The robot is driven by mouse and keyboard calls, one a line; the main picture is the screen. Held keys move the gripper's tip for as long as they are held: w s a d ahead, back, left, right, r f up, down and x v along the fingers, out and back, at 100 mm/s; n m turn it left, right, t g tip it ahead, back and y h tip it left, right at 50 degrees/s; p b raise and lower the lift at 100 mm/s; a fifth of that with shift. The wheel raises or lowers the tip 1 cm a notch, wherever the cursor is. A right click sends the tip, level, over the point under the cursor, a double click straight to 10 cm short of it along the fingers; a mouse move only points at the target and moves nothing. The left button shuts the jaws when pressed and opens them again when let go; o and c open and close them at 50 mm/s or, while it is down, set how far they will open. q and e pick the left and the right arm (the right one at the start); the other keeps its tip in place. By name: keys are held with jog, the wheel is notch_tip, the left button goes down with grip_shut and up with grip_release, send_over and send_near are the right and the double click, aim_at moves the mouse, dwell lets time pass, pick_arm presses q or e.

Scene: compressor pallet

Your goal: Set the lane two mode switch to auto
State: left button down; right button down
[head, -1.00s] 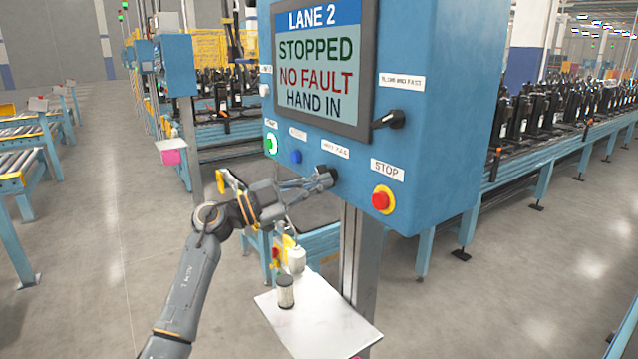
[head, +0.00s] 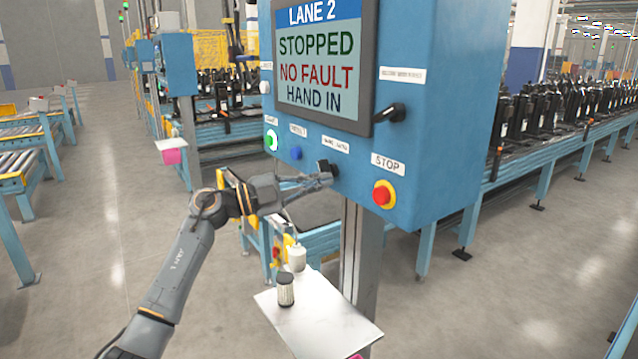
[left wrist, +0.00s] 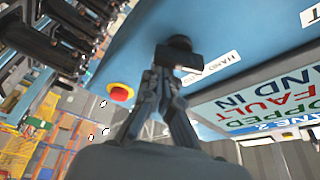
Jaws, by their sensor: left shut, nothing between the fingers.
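The lane two control box (head: 440,120) is blue, and its screen (head: 318,75) reads "LANE 2 STOPPED NO FAULT HAND IN". The black mode switch (head: 328,169) sits under its label (head: 336,146), left of the red stop button. My left gripper (head: 318,182) is shut and empty, with its fingertips at the switch knob. In the left wrist view the closed fingertips (left wrist: 163,78) are right by the black knob (left wrist: 179,52); I cannot tell whether they touch. The knob partly hides behind the fingers in the head view. My right gripper is not in view.
A red stop button (head: 383,194) is close on the right. A green button (head: 271,140) and a blue button (head: 296,153) are on the left. A black handle (head: 390,117) juts out above. A white shelf (head: 335,325) holding a small cylinder (head: 286,290) is below.

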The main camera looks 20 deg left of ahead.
pick_arm(q)
jog(key=m, duration=0.2)
jog(key=m+g, duration=0.1)
jog(key=shift+w+a+f+b, duration=0.1)
jog(key=shift+a+f+b, duration=0.15)
jog(key=shift+b, duration=0.1)
jog(key=m, duration=0.1)
jog(key=m+y, duration=0.1)
jog(key=m, duration=0.1)
jog(key=shift+w+a+f+g, duration=0.1)
jog(key=shift+f+g, duration=0.1)
jog(key=shift+g, duration=0.1)
jog(key=m, duration=0.1)
jog(key=m+y, duration=0.1)
jog(key=m, duration=0.1)
jog(key=m+y+b, duration=0.1)
jog(key=m, duration=0.1)
jog(key=shift+w+a+f, duration=0.2)
jog(key=shift+w+a, duration=0.1)
jog(key=shift+a, duration=0.05)
jog(key=shift+f, duration=0.15)
